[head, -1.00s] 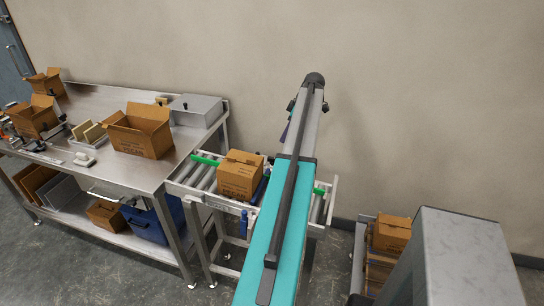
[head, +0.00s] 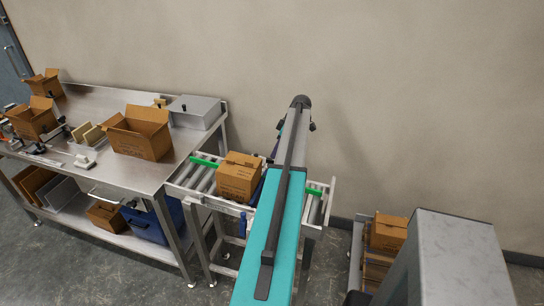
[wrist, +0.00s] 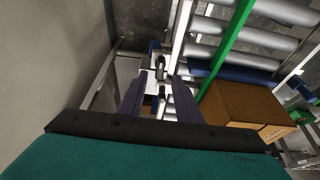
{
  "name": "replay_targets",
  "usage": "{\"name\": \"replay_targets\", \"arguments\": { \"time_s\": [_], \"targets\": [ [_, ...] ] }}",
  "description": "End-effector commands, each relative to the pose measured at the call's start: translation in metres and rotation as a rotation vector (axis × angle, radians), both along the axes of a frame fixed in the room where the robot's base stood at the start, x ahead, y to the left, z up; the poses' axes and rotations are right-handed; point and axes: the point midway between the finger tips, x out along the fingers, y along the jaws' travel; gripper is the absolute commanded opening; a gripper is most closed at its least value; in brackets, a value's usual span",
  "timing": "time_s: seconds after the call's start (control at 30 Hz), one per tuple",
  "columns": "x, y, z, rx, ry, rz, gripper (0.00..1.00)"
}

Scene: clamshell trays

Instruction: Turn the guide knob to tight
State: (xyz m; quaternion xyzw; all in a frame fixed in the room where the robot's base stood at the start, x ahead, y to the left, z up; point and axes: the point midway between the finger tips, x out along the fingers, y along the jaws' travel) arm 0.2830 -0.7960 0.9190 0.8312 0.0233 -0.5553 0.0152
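My gripper (wrist: 160,98) shows in the wrist view as two dark purple fingers, spread apart with a gap between them. Just past the fingertips is a small dark knob-like part (wrist: 160,66) by a pale bracket; it may be the guide knob, but its setting cannot be read. A green guide strip (wrist: 226,42) runs over the rollers to the right of the fingers. It also shows in the head view (head: 206,162). A brown carton (wrist: 243,104) sits beside the strip, and on the conveyor in the head view (head: 239,178). My arm hides the gripper's fingertips in the head view.
A steel bench (head: 100,180) with open cartons and a grey box (head: 196,112) stands left of the roller conveyor (head: 200,178). The wall is close behind. Another carton (head: 388,232) sits low at the right.

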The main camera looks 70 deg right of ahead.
Motion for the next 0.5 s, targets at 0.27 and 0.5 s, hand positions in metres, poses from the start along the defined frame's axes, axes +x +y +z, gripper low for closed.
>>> {"name": "replay_targets", "arguments": {
  "time_s": [0.27, 0.5],
  "targets": [
    [0.013, 0.001, -0.029, 0.001, 0.0, 0.0, 0.31],
    [0.02, 0.001, -0.046, 0.001, 0.0, 0.001, 0.31]
  ]
}}
